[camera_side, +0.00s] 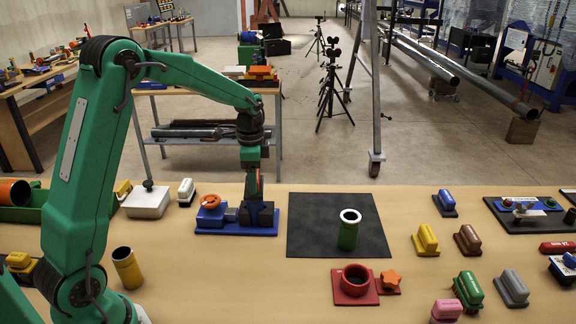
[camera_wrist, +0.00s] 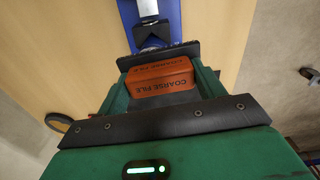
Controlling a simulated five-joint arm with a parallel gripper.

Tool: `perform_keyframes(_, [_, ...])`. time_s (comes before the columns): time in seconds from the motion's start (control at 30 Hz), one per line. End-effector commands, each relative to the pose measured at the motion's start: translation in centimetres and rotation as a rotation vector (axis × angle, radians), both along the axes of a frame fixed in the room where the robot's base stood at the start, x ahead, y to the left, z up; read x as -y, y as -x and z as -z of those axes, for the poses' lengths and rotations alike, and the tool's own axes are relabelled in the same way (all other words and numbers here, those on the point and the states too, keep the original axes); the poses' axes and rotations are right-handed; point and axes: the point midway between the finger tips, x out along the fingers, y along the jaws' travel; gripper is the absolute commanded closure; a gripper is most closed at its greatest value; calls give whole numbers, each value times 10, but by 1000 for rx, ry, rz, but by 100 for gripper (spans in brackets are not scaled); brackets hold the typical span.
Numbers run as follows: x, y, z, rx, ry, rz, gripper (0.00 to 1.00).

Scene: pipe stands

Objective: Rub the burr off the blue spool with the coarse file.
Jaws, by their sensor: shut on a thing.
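My gripper (camera_side: 256,205) points down at the right end of a blue fixture (camera_side: 236,232), low over its base. In the wrist view, the orange-brown block lettered COARSE FILE (camera_wrist: 163,82) sits between my jaws, which are shut on it. The fixture's blue base also shows ahead of the file in the wrist view (camera_wrist: 128,14), with a pale metal part on it. An orange handwheel (camera_side: 211,201) tops the fixture's left end. I cannot make out a separate blue spool or its burr. Contact between the file and the fixture cannot be told.
A green spool with a white rim (camera_side: 348,234) stands upright on a black mat (camera_side: 310,238), right of my gripper. A red ring stand (camera_side: 354,283) is in front. Several coloured blocks fill the right side. A yellow tube (camera_side: 127,270) stands near my arm.

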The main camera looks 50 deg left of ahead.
Motion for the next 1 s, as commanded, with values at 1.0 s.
perform_keyframes(1.0, [6,5,0,-7,2,1,63])
